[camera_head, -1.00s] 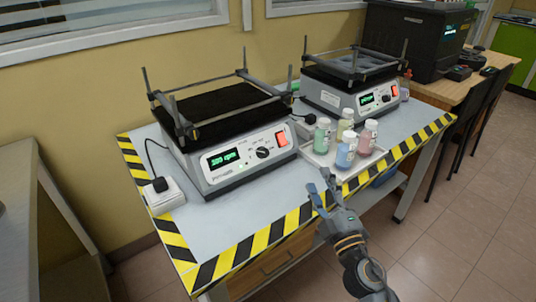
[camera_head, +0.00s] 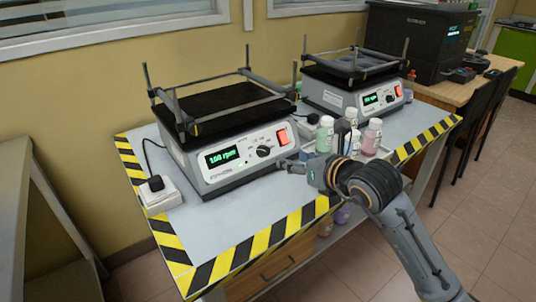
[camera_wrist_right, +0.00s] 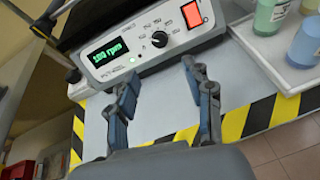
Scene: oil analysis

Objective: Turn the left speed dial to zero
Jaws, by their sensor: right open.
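The left shaker (camera_head: 222,183) is a grey box with a black platform on top. Its front carries a green display (camera_head: 221,157) that seems to read 100 or 180 rpm, a round dark speed dial (camera_head: 263,152) and a red switch (camera_head: 283,137). The dial also shows in the right wrist view (camera_wrist_right: 159,38). My right gripper (camera_wrist_right: 160,72) is open and empty in front of the panel. Its fingers point at the dial and stand apart from it. In the head view the right gripper (camera_head: 313,150) is just right of the panel. My left gripper is out of view.
A second shaker (camera_head: 340,98) stands behind to the right. A white tray with several capped bottles, one green (camera_head: 325,134) and one pink (camera_head: 372,136), is beside my right gripper, partly hidden by it. A white power socket (camera_head: 161,196) sits left. The striped table (camera_head: 238,212) is clear in front.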

